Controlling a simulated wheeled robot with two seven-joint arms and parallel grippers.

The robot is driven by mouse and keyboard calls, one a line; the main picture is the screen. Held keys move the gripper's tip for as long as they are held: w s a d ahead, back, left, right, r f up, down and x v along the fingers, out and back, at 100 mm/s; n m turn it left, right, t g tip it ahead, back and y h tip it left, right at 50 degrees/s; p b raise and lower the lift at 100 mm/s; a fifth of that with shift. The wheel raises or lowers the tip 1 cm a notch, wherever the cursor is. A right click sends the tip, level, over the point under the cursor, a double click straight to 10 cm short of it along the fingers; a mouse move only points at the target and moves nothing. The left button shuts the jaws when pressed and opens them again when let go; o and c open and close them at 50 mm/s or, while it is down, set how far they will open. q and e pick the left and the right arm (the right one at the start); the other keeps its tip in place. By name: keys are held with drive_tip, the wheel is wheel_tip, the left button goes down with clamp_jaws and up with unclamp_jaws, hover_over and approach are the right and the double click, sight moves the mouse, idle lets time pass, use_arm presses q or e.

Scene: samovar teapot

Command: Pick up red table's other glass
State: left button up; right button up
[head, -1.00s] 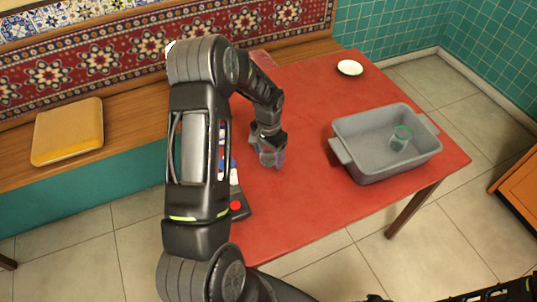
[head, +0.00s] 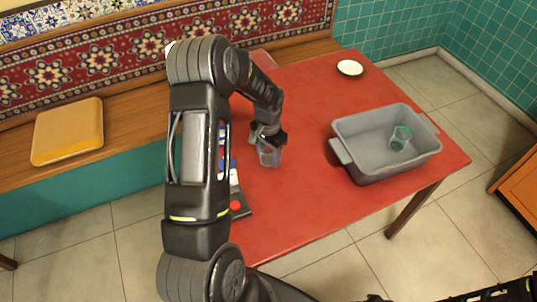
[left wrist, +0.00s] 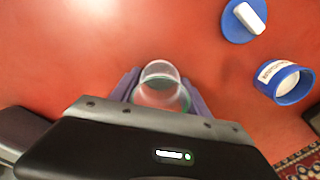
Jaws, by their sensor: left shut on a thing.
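A clear glass with a greenish tint (left wrist: 160,88) is between the fingers of my left gripper (head: 269,158), over the red table (head: 310,95). The gripper is shut on the glass, with a finger on each side of it in the left wrist view (left wrist: 160,92). In the head view the fingers partly hide this glass. I cannot tell whether it touches the table. Another greenish clear glass (head: 401,138) is inside the grey bin on the table's right.
The grey bin (head: 365,170) stands right of my left gripper. A white dish (head: 350,68) is at the back. In the left wrist view are a blue disc with a white block (left wrist: 244,20) and a blue-and-white container (left wrist: 284,82). The table's front middle is clear.

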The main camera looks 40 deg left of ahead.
use_arm(q)
wheel_tip(320, 180, up, 10)
drive_tip(key=b, duration=0.2)
idle(0.3)
drive_tip(key=shift+r, duration=0.1)
idle(0.3)
